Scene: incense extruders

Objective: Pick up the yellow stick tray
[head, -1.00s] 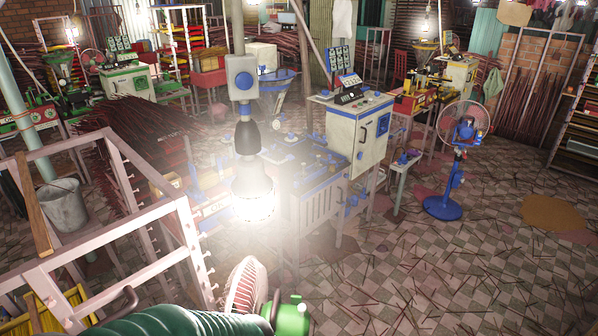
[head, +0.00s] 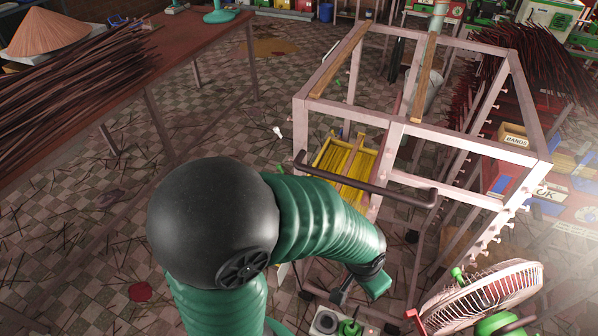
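The yellow stick tray (head: 372,168) sits low inside a pale pink metal rack (head: 415,128), tilted in the picture, with thin yellow sticks in it. A dark rack bar crosses in front of its lower part. A green ribbed arm with a big black ball joint, which looks like my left arm, bends through the lower middle. Its end (head: 376,284) points down, below and apart from the tray. The fingers are too unclear there to tell whether they are open. My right gripper is not in view.
A fan (head: 485,297) stands at the lower right by the rack. A reddish table (head: 190,45) with dark stick bundles is at the upper left. Loose sticks litter the checkered floor (head: 105,215). A grey bucket (head: 432,92) stands behind the rack.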

